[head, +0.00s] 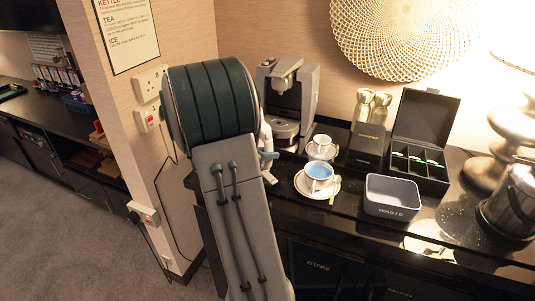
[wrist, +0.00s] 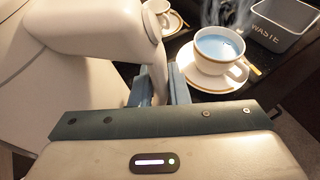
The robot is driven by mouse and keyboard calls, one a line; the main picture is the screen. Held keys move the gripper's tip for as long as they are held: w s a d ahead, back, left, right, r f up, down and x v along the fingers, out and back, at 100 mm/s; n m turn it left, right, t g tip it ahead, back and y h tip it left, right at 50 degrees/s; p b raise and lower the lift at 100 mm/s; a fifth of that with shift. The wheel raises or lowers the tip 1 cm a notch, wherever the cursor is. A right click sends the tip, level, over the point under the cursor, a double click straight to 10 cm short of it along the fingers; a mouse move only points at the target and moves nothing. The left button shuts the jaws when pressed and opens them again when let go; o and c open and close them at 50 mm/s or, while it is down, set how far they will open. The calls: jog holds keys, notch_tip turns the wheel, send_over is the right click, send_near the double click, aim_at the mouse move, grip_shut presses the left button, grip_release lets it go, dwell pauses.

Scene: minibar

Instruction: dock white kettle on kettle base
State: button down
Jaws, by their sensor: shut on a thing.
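The white kettle (wrist: 65,75) fills the left of the wrist view, and its handle (wrist: 160,62) runs down between my fingers. My gripper (wrist: 160,90) is shut on this handle. In the head view my arm hides most of the kettle; only a small white part (head: 266,136) shows beside my gripper (head: 268,157), in front of the coffee machine. I cannot make out the kettle base in either view; the area behind my arm is hidden. I cannot tell whether the kettle touches the counter.
A cup of blue liquid on a saucer (head: 303,190) stands just right of my gripper, steaming in the wrist view. A second cup (head: 321,143), the coffee machine (head: 297,97), a grey waste bin (head: 391,197) and a black tea box (head: 419,172) crowd the counter.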

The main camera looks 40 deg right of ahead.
jog(key=shift+f+b, duration=0.3)
jog(key=shift+b, duration=0.05)
jog(key=c, duration=1.7)
grip_release()
jog(key=shift+s+f, duration=0.1)
jog(key=shift+f, duration=0.1)
jog(key=p+v, duration=0.4)
jog(key=v, duration=0.7)
jog(key=shift+a+r, duration=0.1)
